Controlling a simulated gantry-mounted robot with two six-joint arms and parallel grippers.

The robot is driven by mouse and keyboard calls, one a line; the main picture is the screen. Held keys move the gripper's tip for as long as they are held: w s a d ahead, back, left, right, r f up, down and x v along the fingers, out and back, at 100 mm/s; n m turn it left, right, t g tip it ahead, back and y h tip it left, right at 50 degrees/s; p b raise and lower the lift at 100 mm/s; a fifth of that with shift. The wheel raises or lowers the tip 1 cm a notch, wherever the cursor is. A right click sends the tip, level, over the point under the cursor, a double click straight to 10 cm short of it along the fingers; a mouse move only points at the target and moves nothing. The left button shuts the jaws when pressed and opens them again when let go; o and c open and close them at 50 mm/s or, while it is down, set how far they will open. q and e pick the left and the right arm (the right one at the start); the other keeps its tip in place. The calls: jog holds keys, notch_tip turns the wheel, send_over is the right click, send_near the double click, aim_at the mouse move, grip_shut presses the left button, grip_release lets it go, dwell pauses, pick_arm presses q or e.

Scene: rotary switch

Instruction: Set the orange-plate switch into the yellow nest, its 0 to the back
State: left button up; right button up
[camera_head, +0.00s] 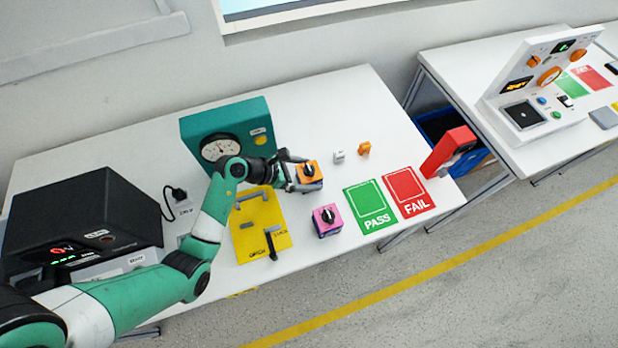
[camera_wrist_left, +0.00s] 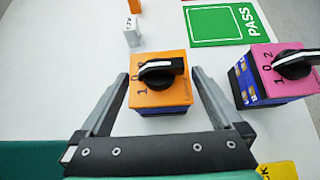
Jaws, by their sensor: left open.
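The orange-plate switch (camera_head: 309,170), with a black knob, stands upright on the white table, right of the teal gauge box. In the left wrist view the switch (camera_wrist_left: 158,97) sits between my left gripper's spread fingers, and its printed digits are along the left of its plate, partly hidden by the knob. My left gripper (camera_head: 297,172) is open around it; contact cannot be told. The yellow nest (camera_head: 247,242) lies left of and in front of the switch, with grey brackets and a black-handled lever; my arm passes beside it. My right gripper is not in view.
A pink-plate switch (camera_head: 326,220) stands close in front of the orange one. Green PASS (camera_head: 370,205) and red FAIL (camera_head: 408,193) mats lie to the right. A small white block (camera_head: 338,157) and orange part (camera_head: 364,148) are behind. A black device (camera_head: 85,222) fills the left.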

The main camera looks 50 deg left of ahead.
aim_at(311, 167)
pick_arm(q)
jog(key=b+x, duration=0.1)
jog(key=x, duration=0.2)
jog(key=shift+w+d+f, duration=0.15)
jog(key=shift+w+f, duration=0.05)
jog(key=shift+w, duration=0.1)
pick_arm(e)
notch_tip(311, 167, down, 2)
pick_arm(q)
jog(key=shift+r, duration=0.1)
jog(key=c, duration=1.4)
jog(key=shift+r+p, duration=0.35)
jog(key=shift+r, duration=0.25)
jog(key=shift+c, duration=0.2)
notch_tip(311, 167, up, 3)
jog(key=shift+s+p, duration=0.15)
jog(key=shift+p, duration=0.9)
jog(key=s+r+p, duration=0.2)
jog(key=r, duration=0.1)
jog(key=s+r+p, duration=0.1)
jog(key=shift+s+d+r, duration=0.2)
jog(key=shift+s+d, duration=0.05)
jog(key=shift+d, duration=0.05)
jog(key=s+d+r+p, duration=0.2)
jog(key=s+r+p, duration=0.1)
jog(key=s, duration=0.7)
jog(key=shift+r, duration=0.7)
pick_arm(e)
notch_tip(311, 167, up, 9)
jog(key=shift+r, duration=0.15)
